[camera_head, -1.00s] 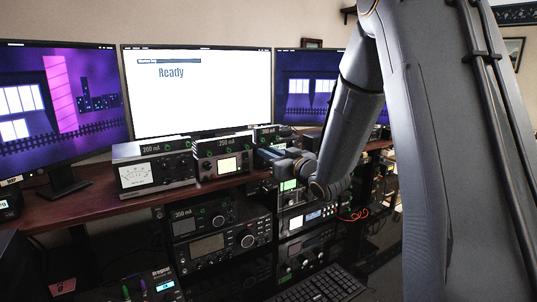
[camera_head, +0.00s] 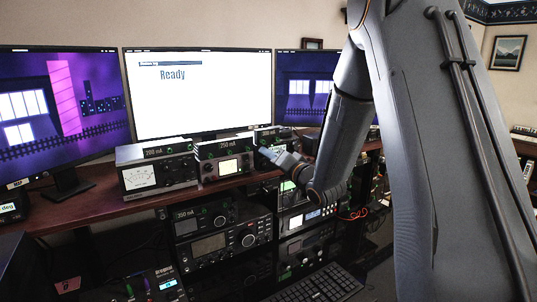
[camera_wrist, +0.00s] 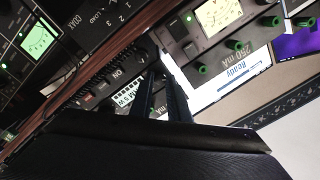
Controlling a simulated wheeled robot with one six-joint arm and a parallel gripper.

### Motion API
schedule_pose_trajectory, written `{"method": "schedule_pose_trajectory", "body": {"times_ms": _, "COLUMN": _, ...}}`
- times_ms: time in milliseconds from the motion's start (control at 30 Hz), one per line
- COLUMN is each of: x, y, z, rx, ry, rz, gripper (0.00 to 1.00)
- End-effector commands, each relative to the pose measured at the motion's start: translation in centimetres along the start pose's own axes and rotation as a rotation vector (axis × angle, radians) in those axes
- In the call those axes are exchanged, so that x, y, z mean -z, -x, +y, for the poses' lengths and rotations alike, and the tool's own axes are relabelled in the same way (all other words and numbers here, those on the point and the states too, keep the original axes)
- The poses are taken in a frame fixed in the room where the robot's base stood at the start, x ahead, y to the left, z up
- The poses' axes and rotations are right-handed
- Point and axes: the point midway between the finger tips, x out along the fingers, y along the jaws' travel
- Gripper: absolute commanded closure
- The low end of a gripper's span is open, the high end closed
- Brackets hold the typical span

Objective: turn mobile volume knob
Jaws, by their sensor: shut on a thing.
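My gripper (camera_head: 268,152) is at the front of a small dark radio unit (camera_head: 268,134) on the shelf, right of the 250 mA meter box (camera_head: 222,158). In the wrist view the two dark fingers of my gripper (camera_wrist: 160,80) reach to the face of a dark panel (camera_wrist: 112,84) marked ON, with a lit display beside them. The fingers are close together, shut on a small dark knob that they mostly hide. I cannot read the knob's label or its turn angle.
A 200 mA meter box (camera_head: 156,170) stands left on the wooden shelf (camera_head: 110,197). Several radios (camera_head: 220,240) are stacked below the shelf. Three monitors stand behind; the middle screen (camera_head: 198,85) reads Ready. A keyboard (camera_head: 318,287) lies low in front.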

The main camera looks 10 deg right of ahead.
Motion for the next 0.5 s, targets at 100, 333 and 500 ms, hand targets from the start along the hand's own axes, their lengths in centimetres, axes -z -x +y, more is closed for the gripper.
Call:
{"method": "schedule_pose_trajectory", "body": {"times_ms": 100, "x": -0.02, "y": 0.01, "z": -0.13, "rx": 0.000, "ry": -0.110, "rz": 0.003, "gripper": 1.00}}
{"method": "schedule_pose_trajectory", "body": {"times_ms": 333, "x": -0.03, "y": 0.00, "z": -0.15, "rx": 0.000, "ry": -0.329, "rz": 0.014, "gripper": 1.00}}
{"method": "schedule_pose_trajectory", "body": {"times_ms": 500, "x": -0.06, "y": -0.01, "z": -0.18, "rx": 0.000, "ry": -0.485, "rz": 0.020, "gripper": 1.00}}
